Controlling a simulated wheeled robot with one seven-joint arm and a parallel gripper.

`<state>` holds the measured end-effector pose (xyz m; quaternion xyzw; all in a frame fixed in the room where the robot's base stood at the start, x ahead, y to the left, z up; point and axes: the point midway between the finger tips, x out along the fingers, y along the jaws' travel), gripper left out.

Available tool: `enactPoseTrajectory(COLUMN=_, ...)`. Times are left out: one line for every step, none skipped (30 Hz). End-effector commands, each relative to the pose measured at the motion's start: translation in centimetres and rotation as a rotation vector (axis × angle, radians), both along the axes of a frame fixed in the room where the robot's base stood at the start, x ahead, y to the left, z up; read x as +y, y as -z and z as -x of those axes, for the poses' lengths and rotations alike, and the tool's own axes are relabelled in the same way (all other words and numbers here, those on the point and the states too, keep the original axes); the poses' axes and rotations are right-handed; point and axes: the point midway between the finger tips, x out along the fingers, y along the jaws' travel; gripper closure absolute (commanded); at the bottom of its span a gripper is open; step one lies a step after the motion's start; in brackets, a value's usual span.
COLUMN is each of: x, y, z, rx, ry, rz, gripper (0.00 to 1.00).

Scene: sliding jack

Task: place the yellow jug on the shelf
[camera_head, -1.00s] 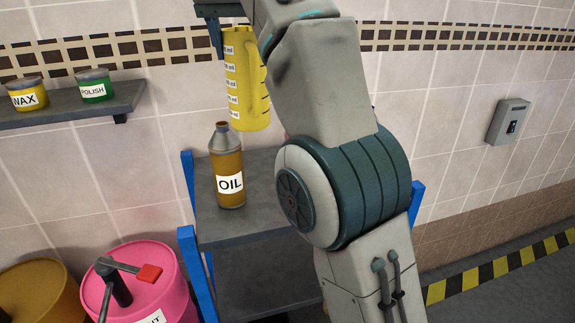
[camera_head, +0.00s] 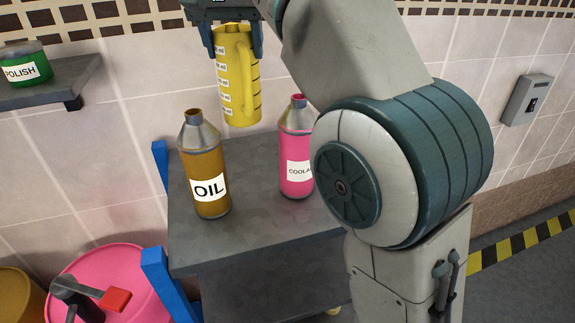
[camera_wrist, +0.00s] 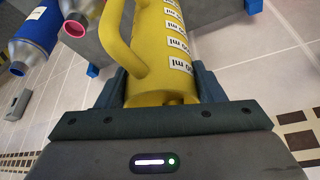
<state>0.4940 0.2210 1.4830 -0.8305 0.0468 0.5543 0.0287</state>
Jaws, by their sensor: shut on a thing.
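The yellow jug (camera_head: 238,85) has a side handle and white "ml" labels. My gripper (camera_head: 238,45) is shut on its upper part and holds it upright in the air, above and behind the grey cart top. In the wrist view the jug (camera_wrist: 150,60) sits between the two fingers of my gripper (camera_wrist: 160,90), its handle on the left. The wall shelf (camera_head: 45,82) is grey and shows at the upper left, left of the jug; its left part is outside the head view.
A green POLISH tin (camera_head: 25,65) stands on the shelf. A brown OIL bottle (camera_head: 207,170) and a pink coolant bottle (camera_head: 297,150) stand on the cart top (camera_head: 260,225). A pink drum (camera_head: 95,280) is at lower left. A blue bottle (camera_wrist: 38,35) shows in the wrist view.

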Motion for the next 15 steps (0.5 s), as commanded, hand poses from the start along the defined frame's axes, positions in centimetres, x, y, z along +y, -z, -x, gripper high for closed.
enactPoseTrajectory(x=-0.1, y=2.0, z=0.2, rx=0.001, ry=-0.001, rz=0.000, gripper=0.76)
enactPoseTrajectory(x=-0.2, y=2.6, z=0.2, rx=0.001, ry=0.000, rz=-0.001, gripper=0.76)
enactPoseTrajectory(x=-0.2, y=3.3, z=0.3, rx=0.001, ry=0.000, rz=-0.001, gripper=0.76)
enactPoseTrajectory(x=-0.2, y=3.8, z=0.3, rx=0.001, ry=0.000, rz=-0.001, gripper=0.76)
enactPoseTrajectory(x=-0.3, y=4.2, z=0.3, rx=0.001, ry=0.000, rz=-0.002, gripper=0.76)
enactPoseTrajectory(x=-0.3, y=4.6, z=0.3, rx=0.001, ry=0.001, rz=-0.003, gripper=0.76)
enactPoseTrajectory(x=-0.3, y=4.8, z=0.3, rx=0.001, ry=0.002, rz=-0.004, gripper=0.76)
enactPoseTrajectory(x=-0.4, y=5.1, z=0.3, rx=0.001, ry=0.002, rz=-0.004, gripper=0.76)
enactPoseTrajectory(x=-0.4, y=5.5, z=0.3, rx=0.001, ry=0.002, rz=-0.004, gripper=0.76)
enactPoseTrajectory(x=-0.4, y=5.9, z=0.4, rx=0.003, ry=0.003, rz=-0.004, gripper=0.76)
enactPoseTrajectory(x=-0.4, y=6.3, z=0.3, rx=0.002, ry=0.003, rz=-0.004, gripper=0.76)
enactPoseTrajectory(x=-0.4, y=6.9, z=0.4, rx=0.003, ry=0.002, rz=-0.002, gripper=0.76)
enactPoseTrajectory(x=-0.5, y=7.4, z=0.4, rx=0.003, ry=0.002, rz=-0.003, gripper=0.76)
enactPoseTrajectory(x=-0.5, y=7.9, z=0.4, rx=0.003, ry=0.002, rz=-0.003, gripper=0.76)
enactPoseTrajectory(x=-0.4, y=8.5, z=0.4, rx=0.003, ry=0.002, rz=-0.002, gripper=0.76)
